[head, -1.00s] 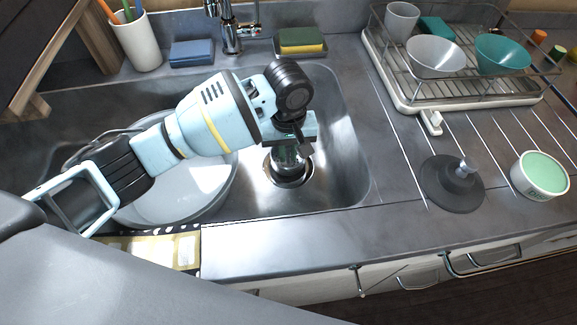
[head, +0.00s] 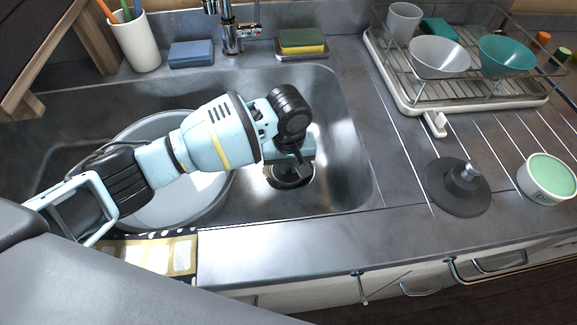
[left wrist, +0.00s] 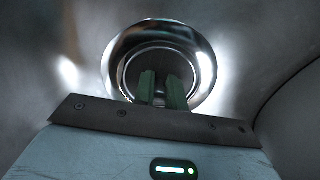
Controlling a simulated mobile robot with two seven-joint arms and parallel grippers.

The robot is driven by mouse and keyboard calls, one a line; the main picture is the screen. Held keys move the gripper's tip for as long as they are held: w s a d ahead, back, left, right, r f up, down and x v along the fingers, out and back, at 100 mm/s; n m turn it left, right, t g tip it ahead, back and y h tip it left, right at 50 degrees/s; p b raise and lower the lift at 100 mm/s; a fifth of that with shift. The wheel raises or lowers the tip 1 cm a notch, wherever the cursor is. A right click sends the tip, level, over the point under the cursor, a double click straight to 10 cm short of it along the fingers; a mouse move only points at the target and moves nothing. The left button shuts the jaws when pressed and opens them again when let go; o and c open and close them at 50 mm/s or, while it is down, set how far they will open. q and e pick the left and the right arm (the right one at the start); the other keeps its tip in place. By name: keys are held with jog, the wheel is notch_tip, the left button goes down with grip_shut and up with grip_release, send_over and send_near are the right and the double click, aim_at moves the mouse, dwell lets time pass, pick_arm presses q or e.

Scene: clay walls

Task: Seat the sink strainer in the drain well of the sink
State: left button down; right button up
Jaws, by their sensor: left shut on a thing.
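The sink drain well (head: 288,187) is a round metal ring in the sink floor, right of the middle of the basin. My left gripper (head: 292,168) points down over it. In the left wrist view the gripper's green fingertips (left wrist: 162,92) are shut on a narrow metal post, part of the sink strainer (left wrist: 159,97). The shiny drain ring (left wrist: 203,62) surrounds the fingertips there. The strainer's body is mostly hidden by the gripper and dark shading, so I cannot tell whether it sits fully down. My right gripper is not in view.
A large grey bowl (head: 150,205) fills the sink's left side, under my left arm. A black disc with a metal knob (head: 455,190) and a green-topped tub (head: 548,178) stand on the drainboard. A dish rack (head: 400,95) stands behind. The faucet (head: 230,30) rises at the back.

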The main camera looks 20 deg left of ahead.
pick_arm(q)
jog(key=c, duration=1.5)
grip_release()
jog(key=shift+o, duration=0.2)
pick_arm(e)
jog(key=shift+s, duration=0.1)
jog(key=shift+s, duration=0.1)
pick_arm(q)
jog(key=shift+r, duration=0.25)
notch_tip(320, 180, up, 12)
jog(key=p, duration=0.3)
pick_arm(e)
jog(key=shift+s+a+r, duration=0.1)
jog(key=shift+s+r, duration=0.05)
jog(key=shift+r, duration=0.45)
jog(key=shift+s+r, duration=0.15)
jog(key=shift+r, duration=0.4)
pick_arm(q)
jog(key=shift+f, duration=0.15)
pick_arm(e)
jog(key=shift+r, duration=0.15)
